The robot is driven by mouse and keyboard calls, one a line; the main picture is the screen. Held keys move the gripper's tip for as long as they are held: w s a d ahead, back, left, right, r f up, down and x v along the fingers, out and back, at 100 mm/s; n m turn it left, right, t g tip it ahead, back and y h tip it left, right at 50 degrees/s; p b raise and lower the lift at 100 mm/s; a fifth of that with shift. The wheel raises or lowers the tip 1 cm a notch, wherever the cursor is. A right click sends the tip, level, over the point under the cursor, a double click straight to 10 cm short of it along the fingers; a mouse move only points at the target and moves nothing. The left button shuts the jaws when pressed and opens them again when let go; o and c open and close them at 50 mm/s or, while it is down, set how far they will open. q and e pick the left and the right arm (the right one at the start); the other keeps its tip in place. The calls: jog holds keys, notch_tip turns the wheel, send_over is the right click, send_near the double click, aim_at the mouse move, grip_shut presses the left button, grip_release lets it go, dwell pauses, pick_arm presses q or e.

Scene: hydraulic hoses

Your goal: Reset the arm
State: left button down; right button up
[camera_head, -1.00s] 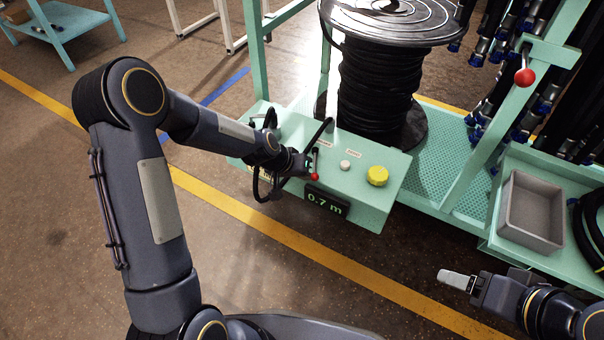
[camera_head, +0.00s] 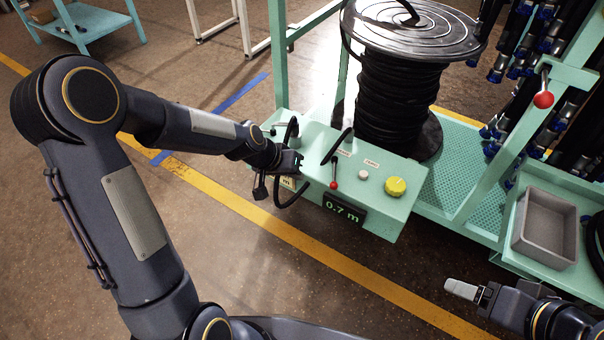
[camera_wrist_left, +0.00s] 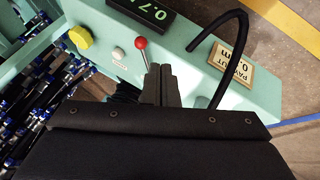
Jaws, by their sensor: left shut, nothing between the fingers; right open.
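My left arm reaches in from the left in the head view. My left gripper (camera_head: 298,166) is at the left part of the green control box (camera_head: 385,222), shut and empty. It is left of the small lever with a red knob (camera_head: 334,185), apart from it. In the left wrist view the shut fingers (camera_wrist_left: 160,75) point toward the box, with the red knob (camera_wrist_left: 141,43) just beyond their tips. My right gripper (camera_head: 464,290) is at the lower right over the floor, with a pale fingertip showing. It is open, and nothing shows in it.
A yellow button (camera_head: 396,187), a white button (camera_head: 364,174) and a 0.7 m display (camera_head: 343,208) are on the box. A black hose (camera_wrist_left: 232,50) loops beside my left gripper. A hose reel (camera_head: 402,95) stands behind. A grey bin (camera_head: 545,228) sits at right.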

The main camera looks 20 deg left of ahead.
pick_arm(q)
jog(key=shift+s+a+r, duration=0.15)
jog(key=shift+r, duration=0.1)
jog(key=shift+r, duration=0.1)
dwell(0.3)
jog(key=s+a+r+n, duration=0.1)
jog(key=s+r, duration=0.3)
jog(key=s, duration=0.5)
jog(key=s+a+r+t+y, duration=0.1)
jog(key=s+r, duration=0.4)
jog(key=s, duration=0.3)
jog(key=s+a+r+n, duration=0.1)
jog(key=s+r, duration=0.3)
jog(key=s, duration=0.5)
notch_tip(320, 180, up, 28)
jog(key=p, duration=2.9)
jog(key=shift+w+r+m, duration=0.25)
jog(key=shift+m, duration=0.05)
jog(key=shift+f, duration=0.1)
